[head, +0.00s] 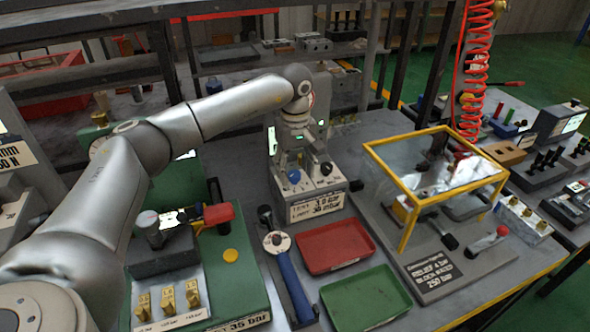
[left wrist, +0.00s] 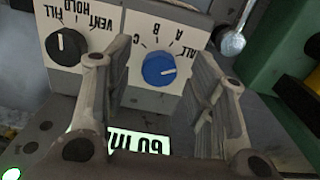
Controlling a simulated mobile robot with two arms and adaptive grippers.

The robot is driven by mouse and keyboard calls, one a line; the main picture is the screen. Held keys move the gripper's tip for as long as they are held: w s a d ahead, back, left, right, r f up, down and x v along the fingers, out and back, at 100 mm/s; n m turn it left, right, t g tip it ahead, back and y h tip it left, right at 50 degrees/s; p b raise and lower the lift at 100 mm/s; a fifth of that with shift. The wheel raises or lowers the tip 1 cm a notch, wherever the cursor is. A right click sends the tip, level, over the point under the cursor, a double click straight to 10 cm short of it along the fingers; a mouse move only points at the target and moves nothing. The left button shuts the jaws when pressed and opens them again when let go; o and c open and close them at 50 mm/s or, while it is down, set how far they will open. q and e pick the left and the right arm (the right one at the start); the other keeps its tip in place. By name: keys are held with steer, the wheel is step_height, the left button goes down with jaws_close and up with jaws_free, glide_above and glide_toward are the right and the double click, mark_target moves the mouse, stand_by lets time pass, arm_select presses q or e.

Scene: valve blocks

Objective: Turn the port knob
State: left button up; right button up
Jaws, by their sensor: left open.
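A blue knob (head: 293,176) sits on a grey instrument box (head: 317,208) in the head view. In the left wrist view the blue knob (left wrist: 158,70) has the marks ALL, A, B and C around it, and its light pointer line points to the right. A black knob (head: 326,168) sits beside it; in the left wrist view this black knob (left wrist: 66,46) is marked FILL, HOLD, VENT. My left gripper (head: 307,158) is open above the box, with its fingers appearing on either side of the blue knob. Contact cannot be told. My right gripper is not in view.
A red tray (head: 335,246) and a green tray (head: 366,299) lie in front of the box. A blue-handled tool (head: 287,275) lies left of them. A yellow-framed clear guard (head: 435,185) stands at right. A green unit (head: 225,290) with yellow valves is at left.

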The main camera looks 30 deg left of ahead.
mark_target(295, 174)
arm_select(q)
step_height(295, 174, up, 12)
steer(key=shift+f, duration=0.25)
steer(key=shift+f, duration=0.1)
stand_by(0.5)
